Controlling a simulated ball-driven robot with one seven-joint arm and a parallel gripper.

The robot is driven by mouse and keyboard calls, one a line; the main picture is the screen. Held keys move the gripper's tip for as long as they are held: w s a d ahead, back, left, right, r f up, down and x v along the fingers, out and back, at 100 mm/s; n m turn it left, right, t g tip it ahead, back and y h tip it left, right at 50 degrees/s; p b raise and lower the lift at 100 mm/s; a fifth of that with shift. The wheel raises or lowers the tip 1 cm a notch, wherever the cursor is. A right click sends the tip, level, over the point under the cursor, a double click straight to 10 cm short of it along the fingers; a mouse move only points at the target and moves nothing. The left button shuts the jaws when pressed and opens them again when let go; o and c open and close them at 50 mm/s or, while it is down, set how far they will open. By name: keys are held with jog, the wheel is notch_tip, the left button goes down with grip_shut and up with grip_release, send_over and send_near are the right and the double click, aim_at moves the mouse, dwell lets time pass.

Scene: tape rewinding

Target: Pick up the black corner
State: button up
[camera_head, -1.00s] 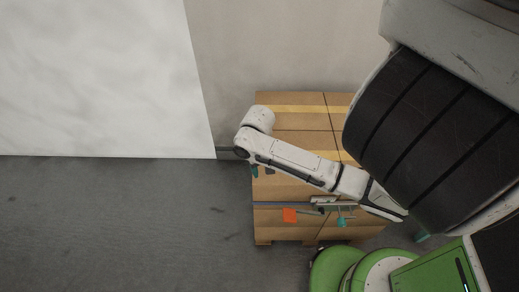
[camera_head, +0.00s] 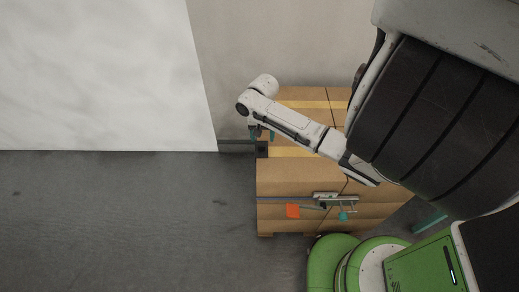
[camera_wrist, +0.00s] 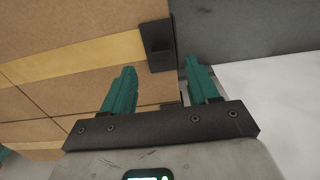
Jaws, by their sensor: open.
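The black corner (camera_wrist: 158,46) is a dark angled piece at the edge of the boxes in the wrist view, at the end of a yellow strap. In the head view the black corner (camera_head: 262,149) shows small at the left edge of the boxes, just below the fingers. My gripper (camera_wrist: 159,68) is open, with its teal fingers spread and nothing between them. In the wrist view the black corner lies ahead of the gap between the fingertips. My gripper (camera_head: 263,133) also shows in the head view, near the upper left edge of the boxes.
Stacked cardboard boxes (camera_head: 285,176) with yellow straps stand against a grey wall (camera_head: 270,45). A white panel (camera_head: 95,75) stands to the left. The grey floor (camera_head: 120,210) at left is clear.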

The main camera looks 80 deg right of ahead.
aim_at(262, 145)
jog(key=shift+w+a+f, duration=0.1)
jog(key=shift+f, duration=2.25)
jog(key=shift+c, duration=0.4)
grip_shut()
jog(key=shift+r+p, duration=0.15)
jog(key=shift+p, duration=0.2)
